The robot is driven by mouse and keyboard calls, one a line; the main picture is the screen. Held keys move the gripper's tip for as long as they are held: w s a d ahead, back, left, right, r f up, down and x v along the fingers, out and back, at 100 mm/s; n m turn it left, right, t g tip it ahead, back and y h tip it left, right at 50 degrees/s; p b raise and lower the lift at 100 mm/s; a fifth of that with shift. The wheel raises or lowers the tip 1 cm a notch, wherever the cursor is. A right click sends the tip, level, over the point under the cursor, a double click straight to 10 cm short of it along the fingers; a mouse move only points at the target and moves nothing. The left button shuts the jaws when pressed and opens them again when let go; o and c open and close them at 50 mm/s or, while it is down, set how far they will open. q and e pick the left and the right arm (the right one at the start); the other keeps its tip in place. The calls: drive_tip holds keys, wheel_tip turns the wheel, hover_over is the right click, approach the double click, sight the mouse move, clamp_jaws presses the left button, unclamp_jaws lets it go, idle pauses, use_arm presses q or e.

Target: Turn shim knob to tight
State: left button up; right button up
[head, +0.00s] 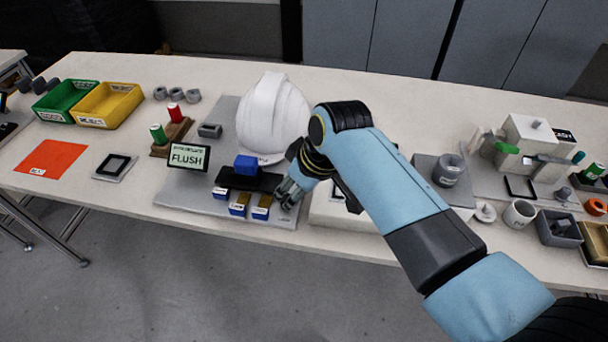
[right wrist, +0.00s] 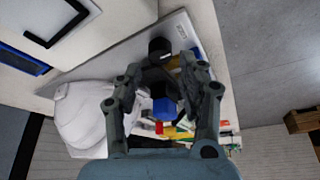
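My right gripper (head: 287,191) is at the right front part of a grey board (head: 185,193), just right of a black block with a blue top (head: 246,165). In the right wrist view my right gripper (right wrist: 160,74) has its fingers apart. A short black round knob (right wrist: 159,47) shows just beyond the fingertips, roughly between them; I cannot tell whether they touch it. In the head view the gripper hides this spot. No setting mark on the knob is readable. A small sign (head: 188,157) on the board reads FLUSH. My left gripper is not in view.
A white helmet shell (head: 273,115) stands at the back of the board, close to my right gripper. Small blue and yellow labelled blocks (head: 239,205) line the board's front. Green and yellow bins (head: 107,104) are at the left. Grey containers (head: 447,171) stand to the right.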

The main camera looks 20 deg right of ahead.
drive_tip(key=v, duration=0.7)
drive_tip(key=shift+r, duration=0.15)
